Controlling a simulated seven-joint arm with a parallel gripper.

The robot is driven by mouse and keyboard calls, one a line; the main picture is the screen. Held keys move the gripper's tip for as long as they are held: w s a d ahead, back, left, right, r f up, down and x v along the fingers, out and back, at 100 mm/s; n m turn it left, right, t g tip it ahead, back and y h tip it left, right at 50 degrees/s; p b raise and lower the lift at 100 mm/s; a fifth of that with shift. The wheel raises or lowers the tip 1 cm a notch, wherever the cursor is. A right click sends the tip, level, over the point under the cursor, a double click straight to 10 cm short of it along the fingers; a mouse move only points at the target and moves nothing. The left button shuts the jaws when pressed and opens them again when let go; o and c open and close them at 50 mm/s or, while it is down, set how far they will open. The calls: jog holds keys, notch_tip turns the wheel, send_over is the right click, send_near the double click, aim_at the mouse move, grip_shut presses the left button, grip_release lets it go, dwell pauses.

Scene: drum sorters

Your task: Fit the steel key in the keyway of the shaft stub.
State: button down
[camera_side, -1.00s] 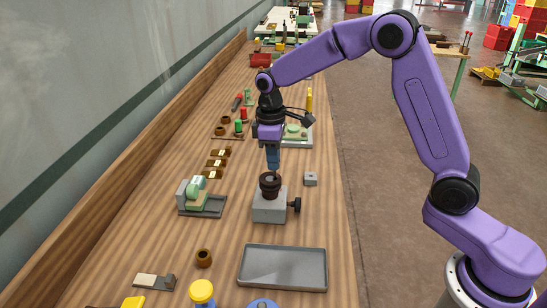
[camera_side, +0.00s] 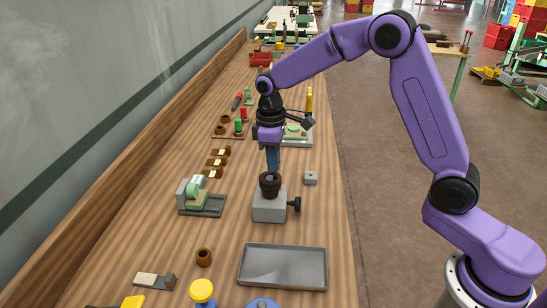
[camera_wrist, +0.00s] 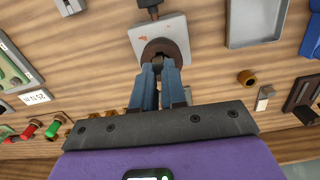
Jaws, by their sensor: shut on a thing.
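The dark shaft stub (camera_side: 270,187) stands upright in a grey clamp block (camera_side: 269,208) with a black knob at its side. In the wrist view the stub (camera_wrist: 179,49) shows as a dark ring on the block's pale top (camera_wrist: 138,41). My gripper (camera_side: 272,172) points straight down over the stub, its blue fingertips at or just above the stub's top. In the wrist view the fingers (camera_wrist: 160,72) are close together on a small piece, which I take to be the steel key; they mostly hide it. The keyway cannot be made out, nor whether the key is in it.
A grey tray (camera_side: 248,282) lies in front of the block. A small grey block (camera_side: 311,179) is to its right, a green-and-grey fixture (camera_side: 190,195) to its left. A brown bushing (camera_side: 204,257) lies at front left. The bench between these is clear.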

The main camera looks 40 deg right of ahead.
jog(key=shift+f, duration=1.4)
jog(key=c, duration=1.1)
grip_release()
notch_tip(320, 180, up, 18)
jog(key=shift+w+a+f, duration=0.25)
jog(key=s+a+f+n, duration=0.1)
jog(key=s+f, duration=0.1)
jog(key=s, duration=0.6)
jog(key=s+a+f+n, duration=0.1)
jog(key=s+f, duration=0.1)
jog(key=s, duration=0.7)
jog(key=s+d+f+n, duration=0.1)
jog(key=s+d+f, duration=0.2)
jog(key=s, duration=0.6)
jog(key=s+d+f+n, duration=0.1)
jog(key=s+d+f, duration=0.2)
jog(key=s, duration=0.6)
jog(key=shift+d+f+y, duration=0.3)
jog(key=shift+d, duration=0.3)
